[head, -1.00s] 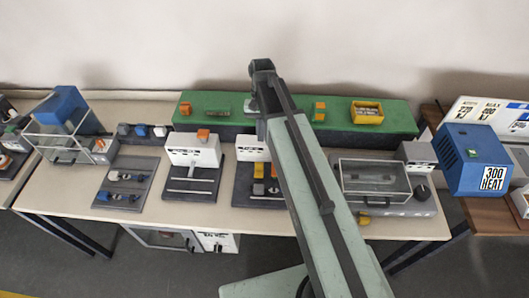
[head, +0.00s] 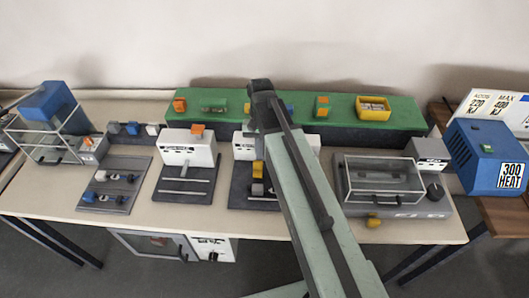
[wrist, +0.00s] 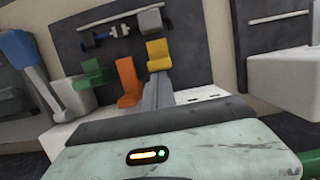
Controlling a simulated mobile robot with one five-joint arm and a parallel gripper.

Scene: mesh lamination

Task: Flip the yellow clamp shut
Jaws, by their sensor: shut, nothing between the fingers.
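The yellow clamp (wrist: 159,54) is a small L-shaped block on a dark fixture plate (wrist: 205,50). In the wrist view it is just beyond my fingertips; I cannot tell if they touch it. My gripper (wrist: 158,80) is shut and empty, its two grey fingers together. An orange clamp (wrist: 129,82) stands just left of the fingers, and a green clamp (wrist: 91,72) is farther left. In the head view the yellow clamp (head: 258,169) shows at the left edge of my arm, which hides my fingers and much of the fixture.
A grey block (wrist: 150,20) and a blue cylinder on a rod (wrist: 100,38) lie beyond the yellow clamp. A white housing (wrist: 280,85) stands at right in the wrist view. In the head view, a clear-lidded box (head: 378,175) is right of my arm.

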